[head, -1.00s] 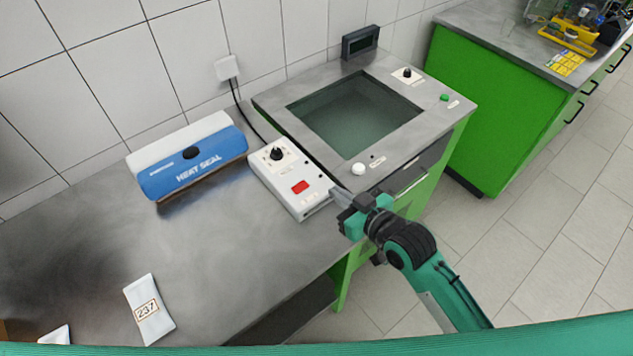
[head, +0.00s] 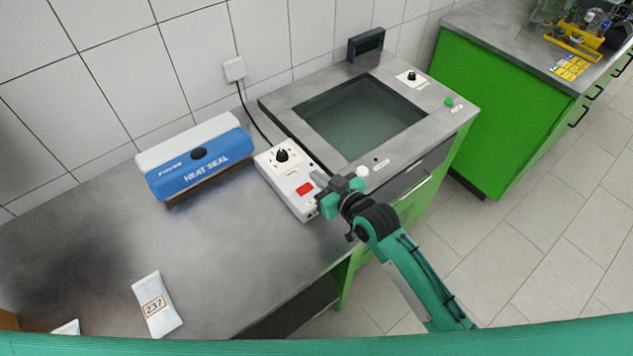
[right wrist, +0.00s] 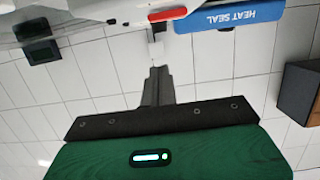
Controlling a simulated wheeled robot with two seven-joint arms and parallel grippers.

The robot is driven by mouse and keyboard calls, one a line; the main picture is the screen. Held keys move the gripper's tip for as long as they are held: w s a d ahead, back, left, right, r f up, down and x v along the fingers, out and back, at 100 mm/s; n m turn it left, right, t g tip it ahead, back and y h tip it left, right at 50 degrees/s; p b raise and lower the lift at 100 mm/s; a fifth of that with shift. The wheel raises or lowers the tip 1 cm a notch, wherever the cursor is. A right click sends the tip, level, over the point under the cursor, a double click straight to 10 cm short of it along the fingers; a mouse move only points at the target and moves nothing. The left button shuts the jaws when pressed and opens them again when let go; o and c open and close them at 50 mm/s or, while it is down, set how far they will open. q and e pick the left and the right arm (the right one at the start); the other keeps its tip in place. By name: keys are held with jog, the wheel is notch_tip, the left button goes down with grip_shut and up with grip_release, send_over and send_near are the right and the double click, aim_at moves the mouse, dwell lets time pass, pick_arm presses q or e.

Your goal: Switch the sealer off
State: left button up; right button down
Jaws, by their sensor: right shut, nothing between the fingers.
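The blue and white heat sealer (head: 200,160) lies on the grey bench against the wall. Right of it is a white control box (head: 278,172) with a black knob (head: 282,155) and a red rocker switch (head: 305,188). My right gripper (head: 316,178) is shut and empty, with its fingertips at the right edge of the box, close to the red switch. In the right wrist view the shut fingers (right wrist: 156,74) point toward the box, and the red switch (right wrist: 167,14) shows at the top, beside the blue sealer (right wrist: 230,17). Contact cannot be told. My left gripper is out of view.
A sunken basin (head: 362,115) with a white knob (head: 362,172) and a green button (head: 449,102) is right of the box. A pouch marked 237 (head: 156,304) lies on the front of the bench. The bench middle is clear.

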aim_at(305, 189)
jog(key=shift+w+a, duration=0.5)
jog(key=shift+w, duration=0.1)
notch_tip(305, 189, down, 3)
jog(key=shift+s+d+p, duration=0.1)
jog(key=shift+p, duration=0.4)
jog(key=shift+f, duration=0.65)
jog(key=shift+f, duration=0.1)
